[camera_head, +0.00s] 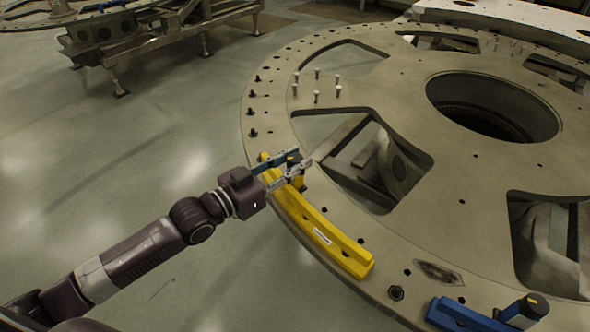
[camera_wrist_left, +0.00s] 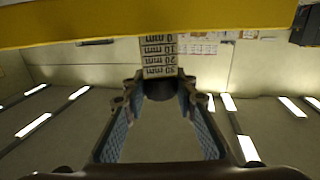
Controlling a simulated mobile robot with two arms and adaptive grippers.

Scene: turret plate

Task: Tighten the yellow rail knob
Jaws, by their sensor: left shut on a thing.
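The yellow rail (camera_head: 322,236) lies along the near left rim of the large round turret plate (camera_head: 392,88). It also crosses the top of the left wrist view (camera_wrist_left: 150,24). My left gripper (camera_head: 297,169) is at the rail's far end, its fingers on either side of the rail's knob. In the left wrist view the dark knob (camera_wrist_left: 160,88) sits between the tips of my left gripper (camera_wrist_left: 159,98), which is shut on it. The fingers hide most of the knob. My right gripper is not in view.
A blue rail (camera_head: 462,318) with a dark knob (camera_head: 533,306) is at the lower right. Several bolts (camera_head: 316,96) stand upright on the plate beyond my gripper. The plate has large openings. A scale marked in mm (camera_wrist_left: 160,57) shows beyond the knob.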

